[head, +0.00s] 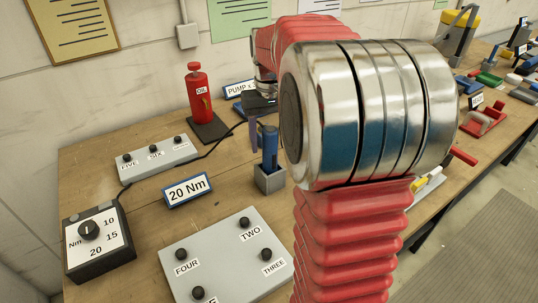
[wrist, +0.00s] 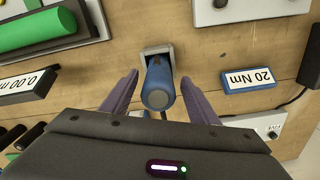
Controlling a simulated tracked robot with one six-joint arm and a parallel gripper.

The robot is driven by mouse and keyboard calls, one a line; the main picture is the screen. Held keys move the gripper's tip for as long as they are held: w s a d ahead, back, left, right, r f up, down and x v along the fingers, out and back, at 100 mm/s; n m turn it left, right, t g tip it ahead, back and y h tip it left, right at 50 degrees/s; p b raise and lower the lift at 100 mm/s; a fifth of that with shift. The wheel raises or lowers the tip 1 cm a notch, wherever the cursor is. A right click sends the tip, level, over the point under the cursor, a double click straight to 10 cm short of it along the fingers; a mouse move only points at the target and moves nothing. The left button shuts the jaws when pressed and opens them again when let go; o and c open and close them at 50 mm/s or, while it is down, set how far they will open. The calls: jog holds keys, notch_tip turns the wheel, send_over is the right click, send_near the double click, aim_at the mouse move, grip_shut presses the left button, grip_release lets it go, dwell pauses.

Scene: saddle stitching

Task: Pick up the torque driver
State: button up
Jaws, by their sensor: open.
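The torque driver, with a blue handle (head: 269,143), stands upright in a small grey holder (head: 270,181) on the wooden bench. In the wrist view the blue handle (wrist: 159,88) points toward the camera, with its holder (wrist: 157,50) behind it. My gripper (wrist: 160,82) is open, with one purple finger on each side of the handle. Small gaps show between the fingers and the handle. In the head view one purple finger shows just left of the driver, and my arm hides much of the area to the right.
A "20 Nm" sign (head: 187,190) lies left of the holder. A grey plate with numbered knobs (head: 222,258) is in front. Bare wood surrounds the holder's left side.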

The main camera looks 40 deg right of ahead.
aim_at(270, 150)
jog(key=shift+d+f, duration=0.1)
jog(key=shift+f, duration=1.75)
jog(key=shift+c, duration=0.5)
jog(key=c, duration=1.1)
jog(key=shift+r, duration=0.1)
jog(key=shift+c, duration=0.2)
notch_tip(270, 150, up, 10)
jog(key=shift+f, duration=0.1)
jog(key=shift+s, duration=0.15)
